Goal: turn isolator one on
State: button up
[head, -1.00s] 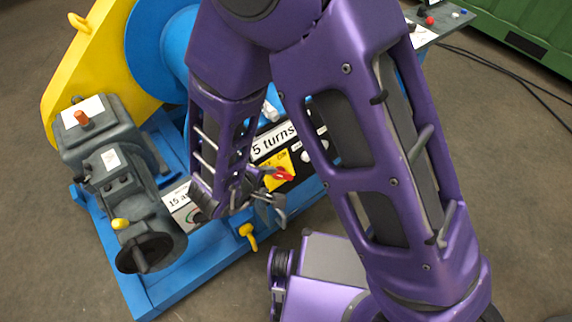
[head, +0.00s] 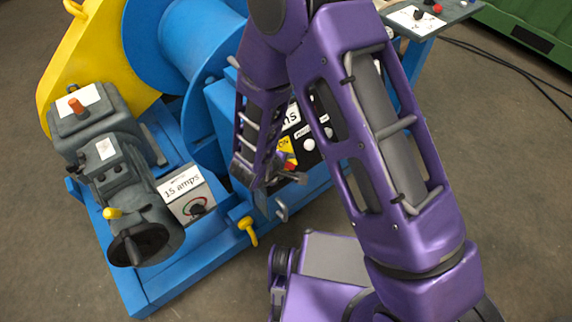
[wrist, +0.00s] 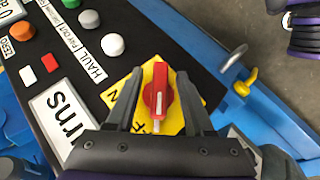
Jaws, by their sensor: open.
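Isolator one appears to be the red rotary handle (wrist: 159,92) on a yellow plate (wrist: 189,113) in the wrist view. The handle lies along the picture's vertical, with a white mark at its lower end. The plate's lettering is mostly hidden by my fingers; part of "ON" and an "F" show. My gripper (wrist: 160,74) is open, one finger on each side of the handle, with gaps visible. In the head view my gripper (head: 285,182) is at the black panel, partly covering the red handle (head: 290,167) and the yellow plate (head: 287,148).
A yellow lever (head: 247,229) and grey hook (head: 281,208) stick out at the blue frame's front edge. A "15 amps" dial box (head: 188,193) is left.

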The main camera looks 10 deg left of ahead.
grip_shut()
